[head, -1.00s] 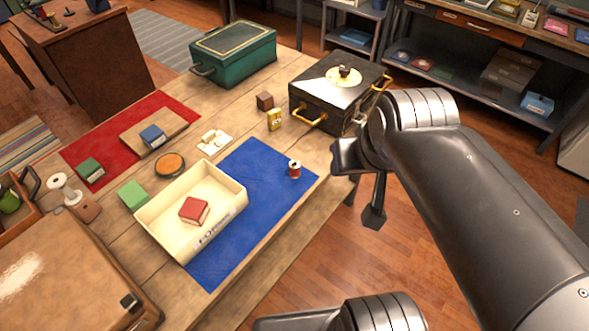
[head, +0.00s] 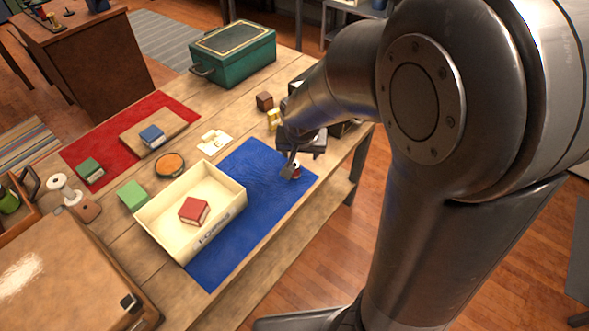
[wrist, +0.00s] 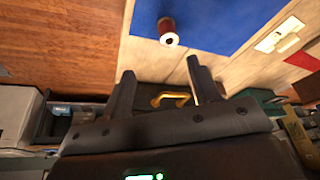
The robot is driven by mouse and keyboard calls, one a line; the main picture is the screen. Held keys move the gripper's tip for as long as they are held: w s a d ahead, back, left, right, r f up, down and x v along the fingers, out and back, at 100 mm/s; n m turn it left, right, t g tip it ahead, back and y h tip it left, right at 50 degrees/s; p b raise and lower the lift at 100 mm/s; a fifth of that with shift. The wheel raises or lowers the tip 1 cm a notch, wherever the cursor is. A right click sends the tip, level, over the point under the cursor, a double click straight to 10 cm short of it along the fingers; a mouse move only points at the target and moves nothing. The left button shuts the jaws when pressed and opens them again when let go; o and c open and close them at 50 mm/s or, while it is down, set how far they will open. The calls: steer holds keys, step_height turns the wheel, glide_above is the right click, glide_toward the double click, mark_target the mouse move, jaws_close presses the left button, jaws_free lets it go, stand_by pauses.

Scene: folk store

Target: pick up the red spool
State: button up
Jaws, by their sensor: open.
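The red spool (head: 297,173) stands near the right end of the blue mat (head: 262,165) and is partly hidden by my gripper in the head view. In the wrist view the spool (wrist: 166,25) shows whole, with a pale end facing the camera, a little beyond the fingertips. My gripper (wrist: 160,66) is open, with nothing between its two fingers. In the head view my gripper (head: 288,168) is right at the spool; I cannot tell whether they touch.
A cream tray (head: 238,203) holding a red book-like block (head: 194,210) stands left of the spool on the mat. A yellow tin (head: 273,119) and a brown cube (head: 264,101) stand behind. A black box with brass handles is mostly hidden behind my arm.

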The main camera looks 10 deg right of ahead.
steer(key=w+f, duration=0.1)
steer(key=f, duration=0.1)
glide_above(298, 165)
steer(key=s, duration=0.2)
steer(key=f, duration=0.4)
steer(key=shift+s+a, duration=0.1)
steer(key=shift+a, duration=0.2)
steer(key=shift+a+x, duration=0.15)
steer(key=shift+x, duration=1.3)
steer(key=shift+a+x, duration=0.2)
steer(key=shift+x, duration=1.25)
steer(key=shift+c, duration=0.2)
steer(key=c, duration=1)
steer(key=shift+r, duration=0.1)
